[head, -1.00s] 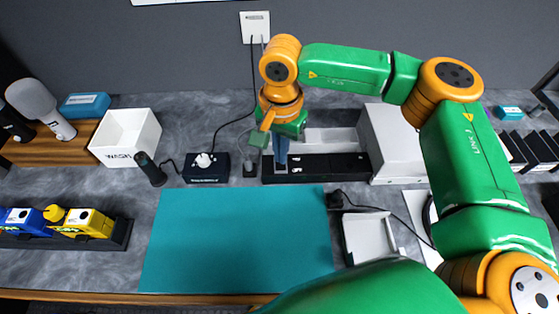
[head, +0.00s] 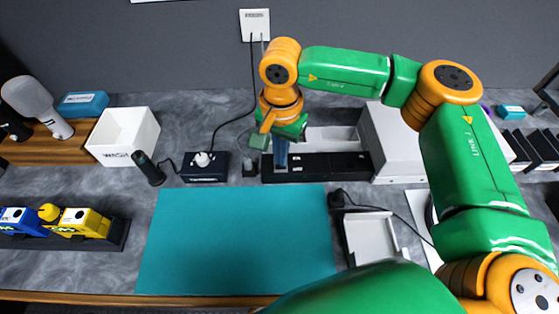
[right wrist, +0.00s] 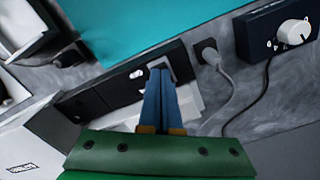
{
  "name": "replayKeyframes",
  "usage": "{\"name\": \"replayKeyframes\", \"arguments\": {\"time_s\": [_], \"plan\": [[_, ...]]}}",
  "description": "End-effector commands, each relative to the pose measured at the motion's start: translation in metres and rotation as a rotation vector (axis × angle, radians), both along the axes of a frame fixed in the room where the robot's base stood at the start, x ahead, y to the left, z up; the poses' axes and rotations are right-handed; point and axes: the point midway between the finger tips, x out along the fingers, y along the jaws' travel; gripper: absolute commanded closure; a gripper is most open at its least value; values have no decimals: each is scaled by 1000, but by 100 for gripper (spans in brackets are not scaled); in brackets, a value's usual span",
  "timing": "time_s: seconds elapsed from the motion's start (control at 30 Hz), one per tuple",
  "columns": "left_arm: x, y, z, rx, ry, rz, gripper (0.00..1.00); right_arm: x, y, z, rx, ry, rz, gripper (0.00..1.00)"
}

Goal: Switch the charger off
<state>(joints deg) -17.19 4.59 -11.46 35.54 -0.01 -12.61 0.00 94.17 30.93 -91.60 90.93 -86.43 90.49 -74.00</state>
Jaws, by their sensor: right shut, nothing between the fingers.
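The charger looks to be the long black unit (head: 340,166) at the back of the bench, in front of a white box-like part. It also shows in the right wrist view (right wrist: 118,88), with small white marks and a light grey plate near one end. My right gripper (head: 281,165) is shut and empty, pointing down at the unit's left end. In the right wrist view its blue fingers (right wrist: 161,72) are together, tips at the grey plate. The tips hide part of the plate, so I cannot tell contact or the switch position. My left gripper is not in view.
A black box with a white knob (head: 203,160) and a black plug (head: 250,168) stand left of the unit. A cable rises to the wall socket (head: 255,24). A teal mat (head: 235,240) lies clear in front. A white bin (head: 125,136) stands left.

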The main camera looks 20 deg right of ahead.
Motion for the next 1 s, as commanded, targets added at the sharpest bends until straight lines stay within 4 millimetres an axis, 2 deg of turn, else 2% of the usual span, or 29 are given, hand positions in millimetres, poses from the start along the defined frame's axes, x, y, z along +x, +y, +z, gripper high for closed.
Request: {"name": "replayKeyframes", "arguments": {"time_s": [0.57,1.0], "plan": [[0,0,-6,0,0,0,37,0,0,-6,0,0,0,100],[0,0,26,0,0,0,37,0,0,40,1,0,0,100]]}}
